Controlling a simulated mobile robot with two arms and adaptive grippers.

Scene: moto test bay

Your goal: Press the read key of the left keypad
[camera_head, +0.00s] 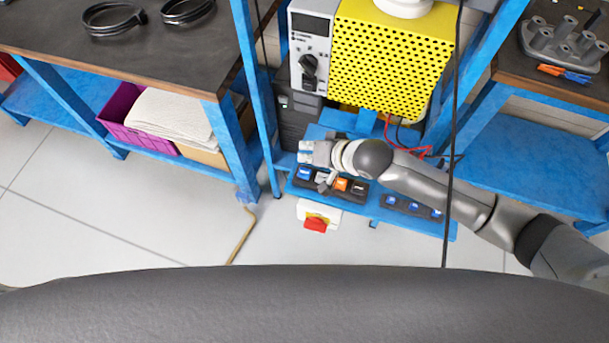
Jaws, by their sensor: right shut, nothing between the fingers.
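The left keypad (348,195) is a dark strip on the blue shelf ledge. It has a blue key (304,173), an orange key (341,184) and a black key (359,188). The key labels are too small to read. My right gripper (324,184) is shut and empty. Its fingertips are over the keypad between the blue and orange keys, and hide that part. I cannot tell whether they touch it. My left gripper is not in view.
A yellow perforated box (390,55) and a grey instrument with a knob (310,45) stand behind the keypads. A red switch (316,224) sits in front below the ledge. A black cable (453,130) hangs across the view. Blue posts flank the bay.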

